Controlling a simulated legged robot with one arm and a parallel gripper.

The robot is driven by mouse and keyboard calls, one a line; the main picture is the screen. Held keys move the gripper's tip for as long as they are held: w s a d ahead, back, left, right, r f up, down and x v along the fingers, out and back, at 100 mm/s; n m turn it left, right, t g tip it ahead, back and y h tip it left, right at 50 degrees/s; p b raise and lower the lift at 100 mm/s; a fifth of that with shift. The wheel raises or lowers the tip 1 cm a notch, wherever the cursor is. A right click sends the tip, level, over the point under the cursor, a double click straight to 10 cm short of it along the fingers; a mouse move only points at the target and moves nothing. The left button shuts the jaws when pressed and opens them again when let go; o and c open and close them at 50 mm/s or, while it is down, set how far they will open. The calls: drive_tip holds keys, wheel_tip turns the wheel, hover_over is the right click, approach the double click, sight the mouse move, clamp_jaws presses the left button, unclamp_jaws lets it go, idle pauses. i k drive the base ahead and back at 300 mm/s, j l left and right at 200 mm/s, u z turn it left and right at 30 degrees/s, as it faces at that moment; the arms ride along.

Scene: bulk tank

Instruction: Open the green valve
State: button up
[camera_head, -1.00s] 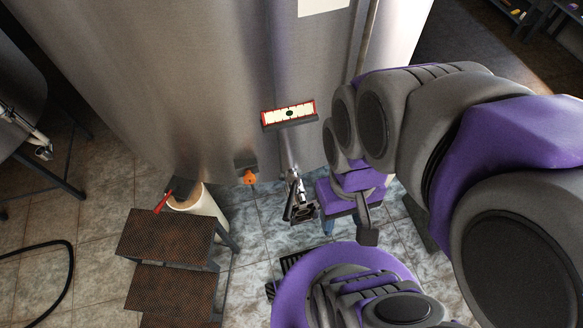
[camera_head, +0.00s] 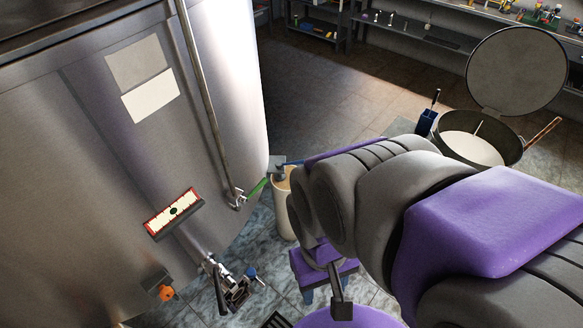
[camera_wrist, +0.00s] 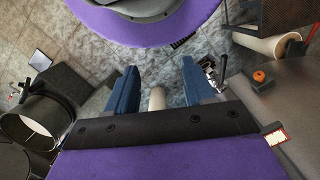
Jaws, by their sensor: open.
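The green valve handle (camera_head: 257,188) sticks out to the right from a small metal valve at the foot of the thin vertical pipe (camera_head: 207,110) on the steel tank. In the head view my gripper (camera_head: 322,282) is to the right of and nearer than the valve, apart from it, with its tips mostly hidden. In the wrist view my gripper (camera_wrist: 160,76) shows two blue fingers spread wide with nothing held. I cannot make out the green handle in the wrist view.
The steel tank (camera_head: 90,200) fills the left. An orange knob (camera_head: 166,293) and a metal outlet valve (camera_head: 232,288) sit low on it. A beige cylinder (camera_head: 284,210) stands just behind the green handle. A lidded pot (camera_head: 470,145) stands right. Open floor (camera_head: 330,90) lies behind.

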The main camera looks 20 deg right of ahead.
sight(259, 187)
drive_tip(key=i+l+u, duration=0.2)
drive_tip(key=l+u, duration=0.15)
drive_tip(key=l, duration=0.45)
drive_tip(key=i+l+u, duration=0.1)
drive_tip(key=l+u, duration=0.25)
drive_tip(key=l, duration=0.45)
drive_tip(key=l+u, duration=0.35)
drive_tip(key=l, duration=0.45)
